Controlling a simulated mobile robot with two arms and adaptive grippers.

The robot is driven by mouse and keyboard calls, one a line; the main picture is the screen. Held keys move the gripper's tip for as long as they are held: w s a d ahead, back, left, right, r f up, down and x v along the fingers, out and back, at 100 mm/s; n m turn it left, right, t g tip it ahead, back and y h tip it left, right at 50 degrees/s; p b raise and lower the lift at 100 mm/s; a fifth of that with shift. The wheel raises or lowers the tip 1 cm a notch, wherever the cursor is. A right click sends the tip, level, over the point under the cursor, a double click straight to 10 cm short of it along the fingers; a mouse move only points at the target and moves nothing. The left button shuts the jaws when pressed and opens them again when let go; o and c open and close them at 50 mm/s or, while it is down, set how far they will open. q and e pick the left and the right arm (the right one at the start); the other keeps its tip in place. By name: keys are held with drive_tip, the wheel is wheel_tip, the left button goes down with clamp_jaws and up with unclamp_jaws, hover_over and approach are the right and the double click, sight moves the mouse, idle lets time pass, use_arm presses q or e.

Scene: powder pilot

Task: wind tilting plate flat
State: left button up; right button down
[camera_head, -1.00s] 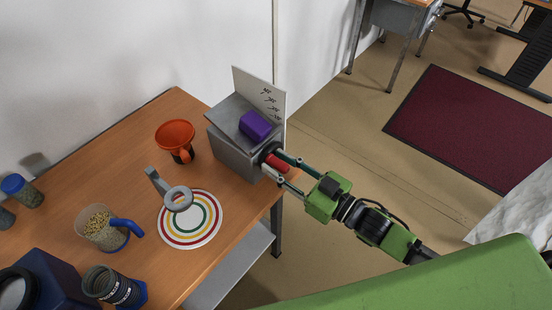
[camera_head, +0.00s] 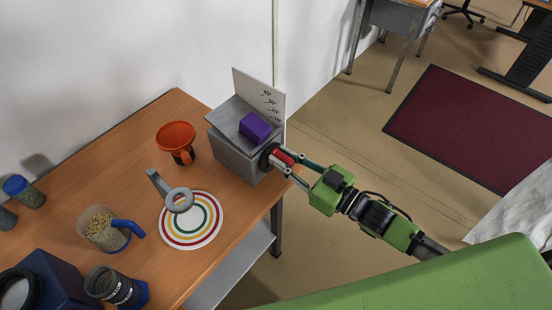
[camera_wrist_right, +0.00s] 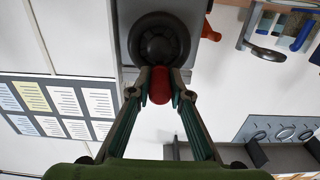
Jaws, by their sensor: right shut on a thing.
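A grey metal box (camera_head: 238,152) stands at the table's far right corner. Its top plate (camera_head: 226,114) is tilted and carries a purple block (camera_head: 255,126). A white card with small marks (camera_head: 262,97) stands behind the plate. A dark round crank wheel (camera_wrist_right: 159,40) is on the box's right side, with a red handle (camera_head: 283,157) sticking out. My right gripper (camera_head: 287,164) is shut on the red handle, which also shows between the fingers in the right wrist view (camera_wrist_right: 160,86). The wheel is partly hidden in the head view. My left gripper is not in view.
An orange funnel-like cup (camera_head: 176,136) stands left of the box. A grey ring stand (camera_head: 179,200) is over a ringed target disc (camera_head: 205,236). A grain-filled jug (camera_head: 100,232) and other containers stand at the left. The floor right of the table is open.

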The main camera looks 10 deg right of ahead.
drive_tip(key=shift+w+d+f, duration=0.2)
drive_tip(key=shift+w+d, duration=0.2)
drive_tip(key=shift+d, duration=0.1)
drive_tip(key=shift+w+d+f, duration=0.1)
drive_tip(key=shift+w+d, duration=0.15)
drive_tip(key=shift+d, duration=0.1)
drive_tip(key=shift+b, duration=0.35)
drive_tip(key=shift+w+d+f+b, duration=0.2)
drive_tip(key=shift+d+f+b, duration=0.1)
drive_tip(key=shift+f, duration=0.15)
drive_tip(key=shift+w+d+f+b, duration=0.15)
drive_tip(key=shift+f+b, duration=0.15)
drive_tip(key=shift+f, duration=0.1)
drive_tip(key=shift+d, duration=0.1)
